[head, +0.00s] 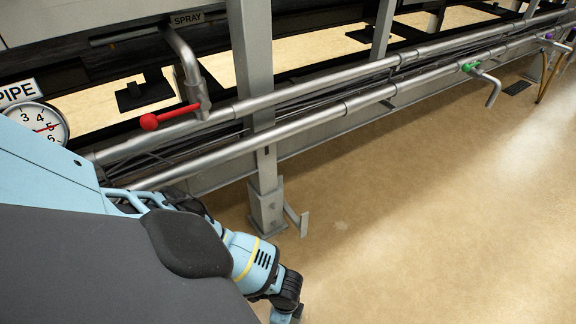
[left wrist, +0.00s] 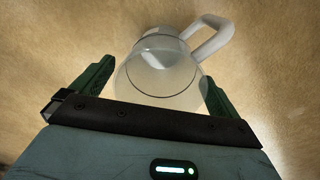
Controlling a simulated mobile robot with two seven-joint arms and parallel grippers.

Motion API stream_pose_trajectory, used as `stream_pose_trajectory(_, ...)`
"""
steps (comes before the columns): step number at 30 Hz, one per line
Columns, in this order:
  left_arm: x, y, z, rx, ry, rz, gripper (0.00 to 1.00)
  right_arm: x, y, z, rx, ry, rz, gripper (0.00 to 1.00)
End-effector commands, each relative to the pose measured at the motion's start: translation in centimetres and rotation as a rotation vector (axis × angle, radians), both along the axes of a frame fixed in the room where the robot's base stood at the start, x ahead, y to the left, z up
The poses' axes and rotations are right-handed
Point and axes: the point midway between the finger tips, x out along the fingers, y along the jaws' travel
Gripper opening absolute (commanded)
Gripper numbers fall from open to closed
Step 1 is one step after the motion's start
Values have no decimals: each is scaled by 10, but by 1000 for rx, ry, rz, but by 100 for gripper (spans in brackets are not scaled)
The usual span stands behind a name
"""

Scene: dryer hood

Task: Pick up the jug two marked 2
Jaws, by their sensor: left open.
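A translucent whitish jug (left wrist: 160,82) with a dark line around its body and a pale handle (left wrist: 212,40) at upper right shows in the left wrist view. No number can be read on it. My left gripper (left wrist: 157,72) is open, with one green finger on each side of the jug's body. The fingers look apart from the jug, though contact on the right side is hard to tell. The jug does not show in the head view, where a blue arm of mine runs down to the bottom edge. My right gripper is not in view.
Long metal pipes (head: 330,120) run along a frame with a grey post (head: 262,150). A red-knobbed lever (head: 150,121) is below a SPRAY sign (head: 187,18). A PIPE gauge (head: 42,124) is at left.

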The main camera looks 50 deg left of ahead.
Motion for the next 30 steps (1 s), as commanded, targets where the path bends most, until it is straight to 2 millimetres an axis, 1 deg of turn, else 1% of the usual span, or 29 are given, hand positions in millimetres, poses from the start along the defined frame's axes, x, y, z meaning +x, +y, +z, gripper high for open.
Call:
stream_pose_trajectory(1, 0, -1, -5, 0, 0, 0, 100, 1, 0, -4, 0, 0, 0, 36)
stream_pose_trajectory(8, 1, -1, -4, -1, -2, 0, 100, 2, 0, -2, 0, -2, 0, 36)
stream_pose_trajectory(11, 1, -1, -4, -1, -2, 0, 88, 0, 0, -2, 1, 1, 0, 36)
stream_pose_trajectory(18, 1, 0, -4, -1, -1, 0, 57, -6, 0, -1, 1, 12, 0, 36)
stream_pose_trajectory(26, 1, 0, -2, -1, -2, 0, 56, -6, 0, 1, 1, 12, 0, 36)
stream_pose_trajectory(29, 1, 0, 6, -1, -2, 1, 56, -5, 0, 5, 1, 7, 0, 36)
stream_pose_trajectory(30, 1, 0, 11, -1, -3, 1, 56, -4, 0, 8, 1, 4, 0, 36)
